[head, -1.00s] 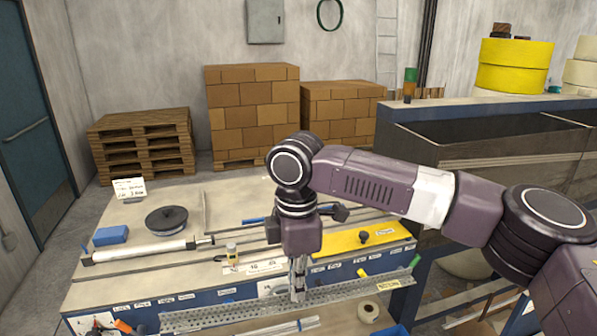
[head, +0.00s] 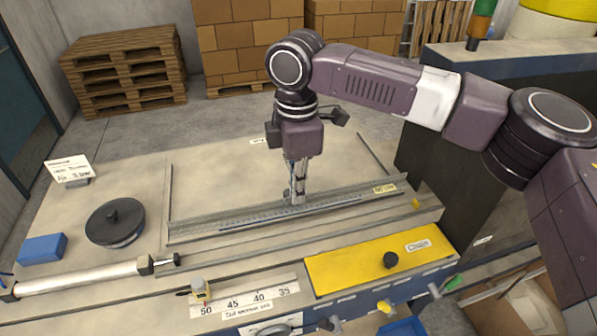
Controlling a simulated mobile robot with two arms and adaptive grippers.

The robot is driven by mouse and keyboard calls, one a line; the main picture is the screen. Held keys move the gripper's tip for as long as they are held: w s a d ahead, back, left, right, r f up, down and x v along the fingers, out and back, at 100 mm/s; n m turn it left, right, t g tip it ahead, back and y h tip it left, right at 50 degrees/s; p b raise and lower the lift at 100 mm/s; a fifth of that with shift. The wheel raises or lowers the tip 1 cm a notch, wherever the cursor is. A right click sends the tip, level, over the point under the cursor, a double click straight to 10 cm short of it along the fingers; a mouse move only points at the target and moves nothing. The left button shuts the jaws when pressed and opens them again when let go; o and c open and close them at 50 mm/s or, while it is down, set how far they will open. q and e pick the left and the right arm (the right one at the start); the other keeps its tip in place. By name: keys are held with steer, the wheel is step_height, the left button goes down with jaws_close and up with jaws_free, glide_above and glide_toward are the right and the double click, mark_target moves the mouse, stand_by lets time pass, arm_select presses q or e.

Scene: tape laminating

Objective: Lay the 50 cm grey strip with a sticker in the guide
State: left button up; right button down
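The long grey perforated strip (head: 342,204) with a yellow sticker (head: 385,188) near its right end lies across the picture, over the middle of the bench. The print on the sticker is too small to read surely. My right gripper (head: 297,198) points down and is shut on the strip near its middle. The guide's long rails (head: 210,246) run along the bench at the strip. I cannot tell whether the strip touches the guide or is just above it. My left gripper is not in view.
A yellow plate with a black knob (head: 380,266) and a numbered scale (head: 245,297) lie in front. A black disc (head: 115,222), a blue block (head: 42,248) and a white roller (head: 85,276) are at the left. The bench behind the strip is mostly clear.

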steer(key=shift+s+a+f, duration=0.1)
steer(key=shift+s+f, duration=0.25)
steer(key=shift+s, duration=0.2)
glide_above(297, 232)
step_height(297, 232, down, 5)
steer(key=shift+w+r, duration=0.15)
steer(key=shift+r, duration=0.05)
steer(key=shift+s+f, duration=0.2)
steer(key=shift+f, duration=0.65)
steer(key=shift+w, duration=0.15)
steer(key=shift+f, duration=0.8)
stand_by(1.1)
steer(key=c, duration=2.6)
jaws_free()
steer(key=shift+c, duration=0.2)
steer(key=o, duration=0.6)
steer(key=shift+c, duration=0.2)
